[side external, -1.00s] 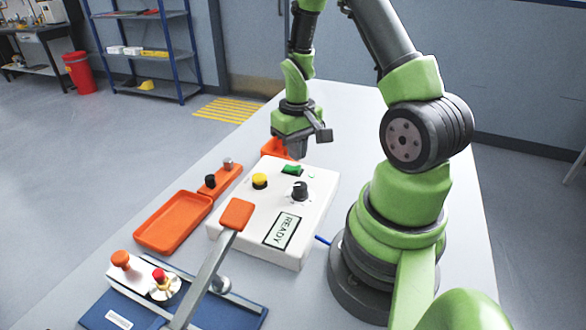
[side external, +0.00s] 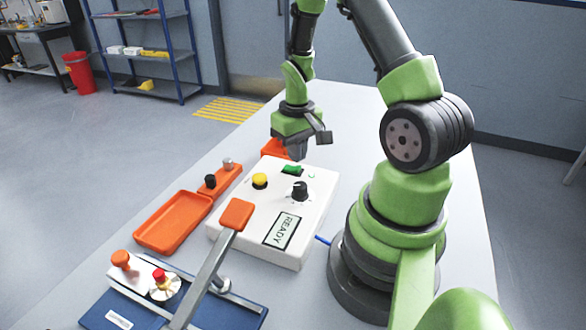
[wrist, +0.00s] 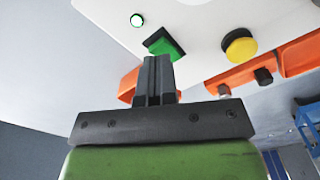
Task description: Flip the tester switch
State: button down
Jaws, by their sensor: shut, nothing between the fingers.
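The tester is a white box (side external: 255,238) with a READY display (side external: 282,229). It carries a green rocker switch (side external: 292,169), a yellow button (side external: 260,181) and a black knob (side external: 300,191). My gripper (side external: 297,157) is shut and empty, pointing down at the far edge of the box, just behind the green switch. In the wrist view, the shut fingertips (wrist: 157,60) lie right beside the green switch (wrist: 164,43); I cannot tell whether they touch it. A small round lamp (wrist: 137,20) is white there, and the yellow button (wrist: 239,46) is to the right.
An orange tray (side external: 173,222) and an orange holder with two knobs (side external: 219,178) lie left of the box. A clamp fixture on a blue base (side external: 245,314) stands in front, its orange-tipped lever (side external: 236,214) reaching over the box's near edge. Another orange part (side external: 272,147) is behind.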

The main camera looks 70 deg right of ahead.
aim_at(296, 167)
jog(key=shift+f, duration=1.15)
dwell(0.4)
jog(key=shift+r, duration=3.5)
jog(key=s+a+r+n+t, duration=0.1)
jog(key=a+r+t, duration=0.4)
jog(key=a+r, duration=0.9)
jog(key=s+a+r+n+t+y, duration=0.1)
jog(key=s+a+r+t+y, duration=0.1)
jog(key=s+a+r, duration=0.2)
jog(key=shift+s+a+r, duration=0.35)
jog(key=shift+s+r, duration=0.05)
jog(key=shift+s, duration=0.75)
